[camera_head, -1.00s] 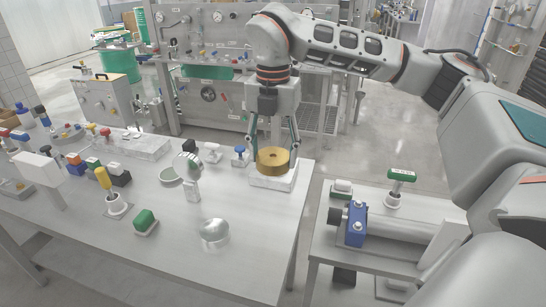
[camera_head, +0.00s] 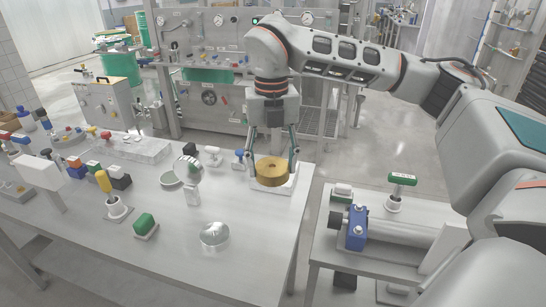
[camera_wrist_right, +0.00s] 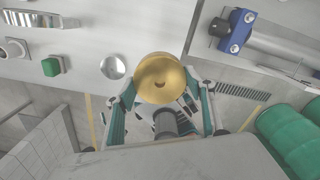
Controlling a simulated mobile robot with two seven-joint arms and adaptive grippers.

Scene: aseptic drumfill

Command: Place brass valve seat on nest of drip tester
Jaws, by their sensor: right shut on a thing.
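The brass valve seat (camera_head: 271,172) is a thick gold disc with a central hole. It also shows in the right wrist view (camera_wrist_right: 158,88). My right gripper (camera_head: 272,165) points down and is shut on it, with one finger on each side of its rim. The seat is level, over a white block (camera_head: 279,190) near the table's right edge, which looks like the drip tester's nest. The seat hides most of the block's top, so I cannot tell whether they touch. My left gripper is not in view.
The steel table (camera_head: 255,260) is clear at its front right. A shiny round dish (camera_head: 214,234), a green button box (camera_head: 145,224) and a yellow-handled piece (camera_head: 105,183) stand to the left. A side bench with a blue clamp (camera_head: 356,229) is at right.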

